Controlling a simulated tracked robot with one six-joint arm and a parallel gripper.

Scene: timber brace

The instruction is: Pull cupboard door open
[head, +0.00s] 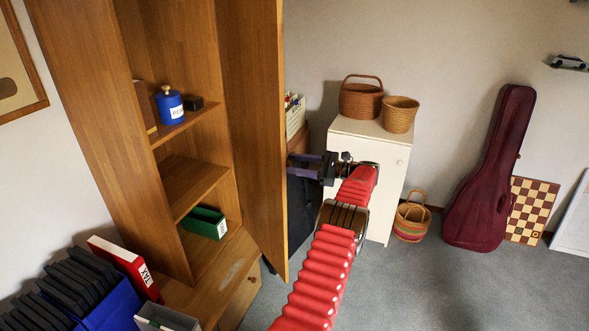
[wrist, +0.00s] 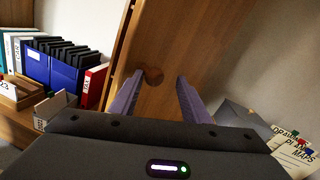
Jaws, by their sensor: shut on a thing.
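The wooden cupboard (head: 85,120) stands at the left of the head view, with its inside showing. Its door (head: 262,110) stands wide open, sticking out from the cupboard's right side. In the wrist view the door (wrist: 185,35) fills the middle, with a round wooden knob (wrist: 153,75) between my purple fingers. My gripper (head: 291,166) is at the outer face of the door and shut on the knob. The knob is hidden behind the door in the head view.
A blue jar (head: 169,106) and a green box (head: 204,222) sit on the shelves. A white cabinet (head: 365,180) with baskets stands behind my gripper. Black files (head: 65,290) and a red binder (head: 124,268) are at lower left. Carpet (head: 440,285) is clear at right.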

